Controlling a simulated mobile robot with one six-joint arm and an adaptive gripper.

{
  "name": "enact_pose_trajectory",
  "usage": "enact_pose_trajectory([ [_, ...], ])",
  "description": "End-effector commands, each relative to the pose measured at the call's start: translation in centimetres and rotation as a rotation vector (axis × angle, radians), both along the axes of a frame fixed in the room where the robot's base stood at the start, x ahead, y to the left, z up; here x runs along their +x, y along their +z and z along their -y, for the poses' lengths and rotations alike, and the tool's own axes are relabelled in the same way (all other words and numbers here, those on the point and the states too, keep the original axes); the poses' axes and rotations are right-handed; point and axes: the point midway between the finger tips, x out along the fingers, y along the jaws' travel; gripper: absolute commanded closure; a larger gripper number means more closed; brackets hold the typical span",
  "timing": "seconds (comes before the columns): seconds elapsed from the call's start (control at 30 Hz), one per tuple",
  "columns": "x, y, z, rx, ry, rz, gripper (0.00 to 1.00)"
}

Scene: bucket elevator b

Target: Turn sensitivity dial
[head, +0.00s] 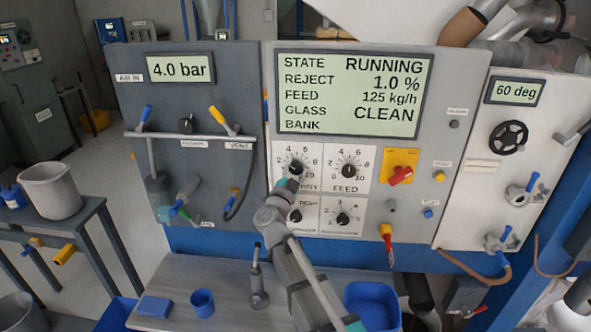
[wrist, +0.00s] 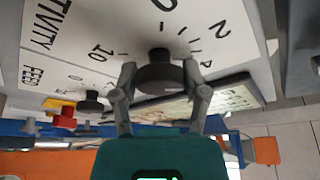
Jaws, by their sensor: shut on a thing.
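The sensitivity dial (head: 296,167) is a dark round knob on a white scale plate, upper left of a group of dials on the grey panel. In the wrist view the dial (wrist: 160,76) sits between my two fingers, beside printed numbers and the partly visible label ending "TIVITY". My gripper (wrist: 160,68) is shut on the dial, with one finger on each side. In the head view my gripper (head: 290,181) reaches the dial from below and covers part of its plate and label. The dial's exact pointer setting is hard to read.
The feed dial (head: 348,170) is just right, with two more dials below. A red switch on a yellow plate (head: 401,175) is further right. The display (head: 352,93) above reads RUNNING, reject 1.0 %. A bench (head: 225,275) with blue containers lies below.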

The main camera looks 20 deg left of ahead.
Motion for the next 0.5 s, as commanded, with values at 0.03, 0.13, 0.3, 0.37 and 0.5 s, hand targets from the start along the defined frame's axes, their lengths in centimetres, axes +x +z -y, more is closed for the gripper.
enact_pose_trajectory([
  [0.03,0.15,0.10,0.00,-0.003,-0.002,0.003,0.89],
  [0.13,0.16,0.10,0.01,-0.003,-0.002,0.003,0.89],
  [0.3,0.11,0.07,0.01,-0.003,-0.001,0.002,0.10],
  [0.37,0.09,0.07,0.01,-0.002,-0.001,0.002,0.07],
  [0.5,0.06,0.03,0.01,-0.002,-0.001,0.001,0.07],
])
